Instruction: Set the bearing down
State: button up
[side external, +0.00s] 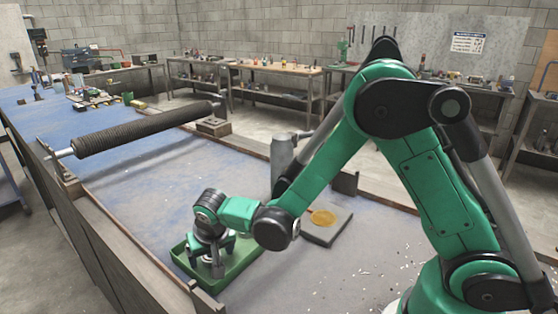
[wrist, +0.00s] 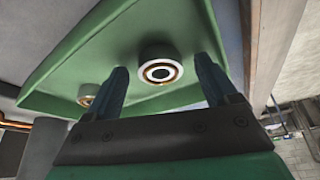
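A round bearing (wrist: 159,73) with a pale rim, a copper-coloured ring and a dark centre shows in the wrist view, against the green tray (wrist: 210,22). My gripper (wrist: 162,68) has its two dark fingers spread, one on each side of the bearing, with a visible gap at each side. The fingers look open and not touching it. A second bearing (wrist: 87,94) is in the tray to the left, partly behind the left finger. In the side external view my gripper (side external: 215,262) is down at the green tray (side external: 240,262), and hides any bearing there.
A long dark mesh roller (side external: 145,130) spans the blue bench behind the tray. A grey cylinder (side external: 283,158) stands behind my arm. A dark square plate (side external: 326,225) with an orange disc (side external: 322,217) lies right of the tray. The blue bench (side external: 165,180) between roller and tray is clear.

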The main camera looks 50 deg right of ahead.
jog(key=v, duration=1.2)
jog(key=s+d+r+n+t+y, duration=0.1)
jog(key=s+d+r+n+t, duration=0.1)
jog(key=s+d, duration=0.5)
jog(key=shift+d+n+t+y, duration=0.4)
jog(key=shift+d+n+t, duration=0.15)
jog(key=shift+n, duration=0.65)
jog(key=shift+s, duration=0.1)
